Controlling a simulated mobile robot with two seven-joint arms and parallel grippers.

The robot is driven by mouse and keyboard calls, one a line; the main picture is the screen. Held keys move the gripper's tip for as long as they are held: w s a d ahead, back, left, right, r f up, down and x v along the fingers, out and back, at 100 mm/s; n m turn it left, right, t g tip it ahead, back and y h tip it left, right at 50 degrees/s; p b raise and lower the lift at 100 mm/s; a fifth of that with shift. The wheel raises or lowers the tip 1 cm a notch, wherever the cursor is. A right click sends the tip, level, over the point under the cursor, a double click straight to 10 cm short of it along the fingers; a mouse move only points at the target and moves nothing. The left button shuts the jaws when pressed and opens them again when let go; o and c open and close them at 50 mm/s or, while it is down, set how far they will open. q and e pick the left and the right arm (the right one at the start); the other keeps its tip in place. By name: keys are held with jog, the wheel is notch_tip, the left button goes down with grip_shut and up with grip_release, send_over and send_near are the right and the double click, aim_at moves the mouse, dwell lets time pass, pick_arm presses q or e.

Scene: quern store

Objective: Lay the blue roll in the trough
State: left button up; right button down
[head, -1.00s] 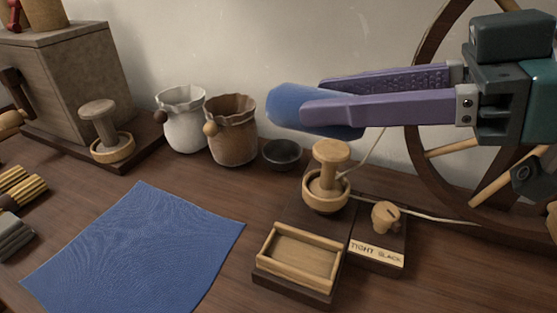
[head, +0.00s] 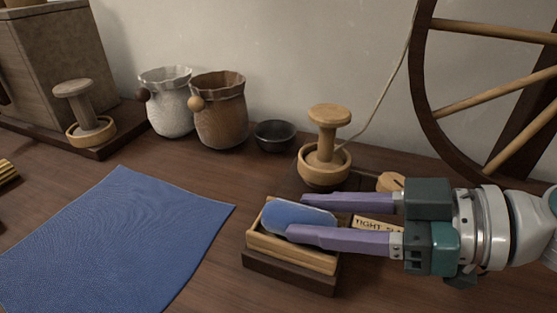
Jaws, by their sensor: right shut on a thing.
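The blue roll (head: 298,215) is between the purple fingers of my right gripper (head: 294,215), which is shut on it. The roll lies lengthwise along the wooden trough (head: 290,255), within its rim as seen from here. I cannot tell whether it touches the trough floor. The trough is a small open wooden box on a dark base. My left gripper is not in view.
A blue cloth (head: 115,240) lies flat to the left. Behind the trough stand a wooden spool in a cup (head: 325,150), a dark bowl (head: 275,135), a brown pot (head: 220,112) and a white pot (head: 168,105). A large wheel (head: 440,110) stands at the right.

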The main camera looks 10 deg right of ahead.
jog(key=shift+f, duration=0.3)
jog(key=shift+c, duration=2.1)
grip_release()
jog(key=shift+w+r, duration=0.15)
jog(key=shift+s+d+r, duration=0.1)
jog(key=shift+s+r, duration=0.1)
jog(key=shift+s, duration=0.1)
jog(key=s+d, duration=0.2)
jog(key=d, duration=0.1)
jog(key=s+d, duration=0.2)
jog(key=d, duration=0.2)
jog(key=s+d+b, duration=0.1)
jog(key=s+d, duration=0.2)
jog(key=shift+d+r, duration=0.1)
jog(key=shift+d, duration=0.25)
